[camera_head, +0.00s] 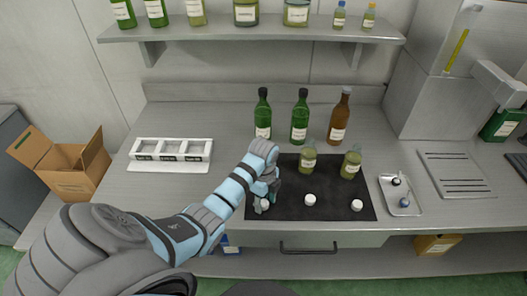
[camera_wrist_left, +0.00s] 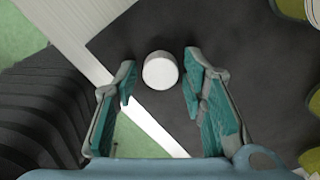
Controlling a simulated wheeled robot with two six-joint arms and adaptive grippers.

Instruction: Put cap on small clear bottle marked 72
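A small clear bottle (camera_head: 308,157) with yellow-green oil and a white label stands on the dark mat (camera_head: 325,214). A second one (camera_head: 351,162) stands to its right. Their label marks are too small to read. White caps lie along the mat's front: a middle cap (camera_head: 310,200), a right cap (camera_head: 357,205) and a left cap (camera_head: 264,204) beside my left gripper (camera_head: 266,192). In the left wrist view the left cap (camera_wrist_left: 160,70) sits between the two open teal fingers, with gaps on both sides. My left gripper hides part of the mat's left side. My right gripper is out of view.
Tall green bottles (camera_head: 300,118) and a brown bottle (camera_head: 339,118) stand behind the mat. A white three-slot rack (camera_head: 168,164) is left, a small tray (camera_head: 414,207) right. A shelf (camera_head: 250,33) with bottles and jars hangs above. The counter between rack and mat is clear.

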